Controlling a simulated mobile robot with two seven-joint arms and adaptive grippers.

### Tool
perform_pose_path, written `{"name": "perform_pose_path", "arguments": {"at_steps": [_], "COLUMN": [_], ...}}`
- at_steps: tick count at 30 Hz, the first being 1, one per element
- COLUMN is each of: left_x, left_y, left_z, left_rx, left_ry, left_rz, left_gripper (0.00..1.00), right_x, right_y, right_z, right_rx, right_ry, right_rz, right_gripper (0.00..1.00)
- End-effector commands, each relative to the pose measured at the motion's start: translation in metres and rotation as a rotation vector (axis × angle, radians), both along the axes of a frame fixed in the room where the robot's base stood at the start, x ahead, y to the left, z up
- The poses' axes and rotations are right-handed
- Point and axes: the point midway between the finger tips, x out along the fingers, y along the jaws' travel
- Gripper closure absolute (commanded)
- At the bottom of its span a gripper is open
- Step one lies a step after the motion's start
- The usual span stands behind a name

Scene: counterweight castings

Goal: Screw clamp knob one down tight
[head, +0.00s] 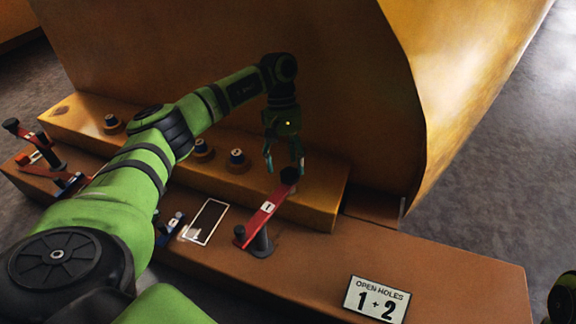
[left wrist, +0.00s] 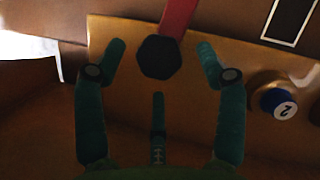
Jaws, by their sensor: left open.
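A black clamp knob (head: 289,175) sits at the far end of a red clamp arm (head: 265,212), which bears a small white label. The knob shows as a dark hexagon (left wrist: 159,57) in the left wrist view, with part of the red arm (left wrist: 178,18) beyond it. My left gripper (head: 284,164) is open, pointing down just above the knob. In the left wrist view its fingers are spread on either side of the knob, with clear gaps. I cannot tell how tight the knob is.
A sign (head: 376,299) reading "OPEN HOLES 1 + 2" lies on the brown ledge. A white-framed dark panel (head: 207,221) lies left of the clamp. Capped studs (head: 237,157) line the step; one blue cap (left wrist: 283,104) reads 2. A large yellow casting (head: 350,90) rises close behind.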

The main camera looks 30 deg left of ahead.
Motion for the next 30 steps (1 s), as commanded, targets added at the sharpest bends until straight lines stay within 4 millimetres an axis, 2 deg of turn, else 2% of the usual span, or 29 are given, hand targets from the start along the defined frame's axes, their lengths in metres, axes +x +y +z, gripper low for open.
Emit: {"name": "perform_pose_path", "arguments": {"at_steps": [6, 13, 18, 30], "left_x": [0.013, 0.023, 0.025, 0.026], "left_y": [0.013, 0.025, 0.029, 0.029], "left_z": [0.046, 0.083, 0.094, 0.096], "left_rx": [-0.003, -0.001, -0.001, 0.011], "left_ry": [-0.004, -0.002, 0.001, 0.007], "left_rz": [0.001, 0.000, 0.000, 0.020], "left_gripper": [0.29, 0.29, 0.29, 0.29], "right_x": [0.000, 0.000, 0.000, 0.000], "right_y": [0.000, 0.001, 0.001, 0.001], "right_z": [0.000, 0.000, 0.000, 0.001], "right_rx": [-0.002, -0.003, -0.004, -0.004], "right_ry": [-0.001, -0.001, 0.000, 0.001], "right_rz": [0.000, 0.000, -0.001, 0.000], "right_gripper": [1.00, 1.00, 1.00, 1.00]}}
